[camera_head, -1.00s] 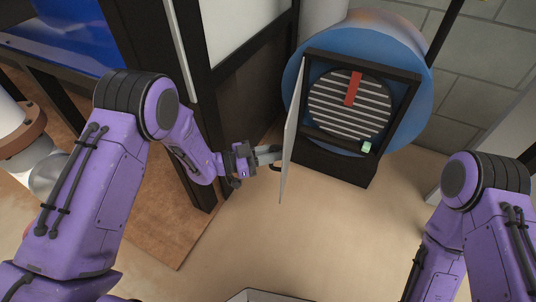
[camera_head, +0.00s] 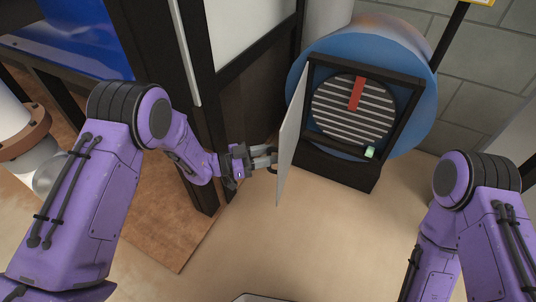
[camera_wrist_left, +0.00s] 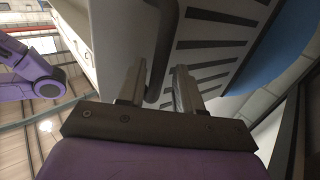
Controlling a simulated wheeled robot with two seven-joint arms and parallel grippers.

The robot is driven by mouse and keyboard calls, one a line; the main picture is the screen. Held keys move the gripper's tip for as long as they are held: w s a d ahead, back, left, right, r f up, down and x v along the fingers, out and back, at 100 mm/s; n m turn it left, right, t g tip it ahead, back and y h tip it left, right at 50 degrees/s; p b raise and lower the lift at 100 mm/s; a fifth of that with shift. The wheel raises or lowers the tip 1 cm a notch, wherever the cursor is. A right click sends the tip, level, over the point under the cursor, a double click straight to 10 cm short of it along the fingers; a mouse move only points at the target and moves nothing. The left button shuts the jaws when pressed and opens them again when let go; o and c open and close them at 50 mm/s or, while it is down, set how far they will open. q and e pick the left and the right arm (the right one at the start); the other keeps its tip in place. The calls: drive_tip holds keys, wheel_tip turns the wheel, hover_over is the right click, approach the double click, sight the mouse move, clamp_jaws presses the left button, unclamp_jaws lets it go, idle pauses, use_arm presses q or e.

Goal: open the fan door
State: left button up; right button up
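The fan door (camera_head: 292,137) is a thin pale panel at the left side of the fan's black frame (camera_head: 313,85). It stands swung out, well away from the frame, so the fan (camera_head: 345,118) with its striped grille and red bar is exposed. My left gripper (camera_head: 270,157) is at the door's left face, by its dark handle. In the left wrist view, the bent handle (camera_wrist_left: 166,40) runs between the two parted fingers of the left gripper (camera_wrist_left: 159,85). It is close to the left finger, with a gap at the right one. My right gripper is out of view; only its arm shows.
A dark-framed cabinet (camera_head: 245,115) stands close behind my left arm. A blue round housing (camera_head: 425,105) surrounds the fan frame. A small green block (camera_head: 370,152) is at the frame's lower right corner. The floor (camera_head: 310,240) in front is clear, except for a pale edge at the bottom.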

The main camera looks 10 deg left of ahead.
use_arm(q)
drive_tip(key=shift+a, duration=0.1)
drive_tip(key=p+v, duration=0.2)
drive_tip(key=v, duration=0.8)
drive_tip(key=shift+p, duration=0.3)
drive_tip(key=shift+s+a, duration=0.15)
